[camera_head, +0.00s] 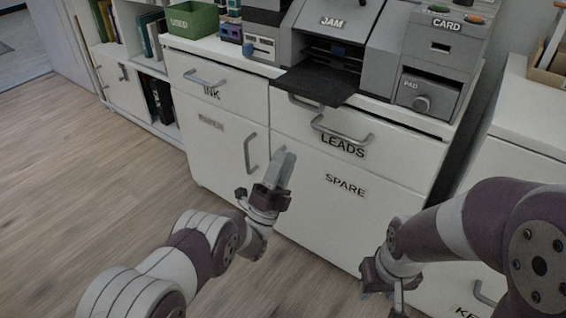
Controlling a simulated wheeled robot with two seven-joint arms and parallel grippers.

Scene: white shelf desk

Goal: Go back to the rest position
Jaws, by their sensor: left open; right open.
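My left gripper (281,170) is in front of the white cabinet (220,155), near the long handle of the door at the left. It is open and holds nothing that I can see. My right gripper (381,296) is low at the right, in front of the door marked SPARE (345,186). It points down, its fingers are mostly hidden at the bottom edge, and nothing shows in it.
A grey printer-like machine (415,45) stands on the cabinet, its dark tray (316,84) jutting out. A green box marked USED (192,19) stands to its left. The LEADS drawer (390,140) seems slightly open. Wooden floor (80,180) at the left is clear.

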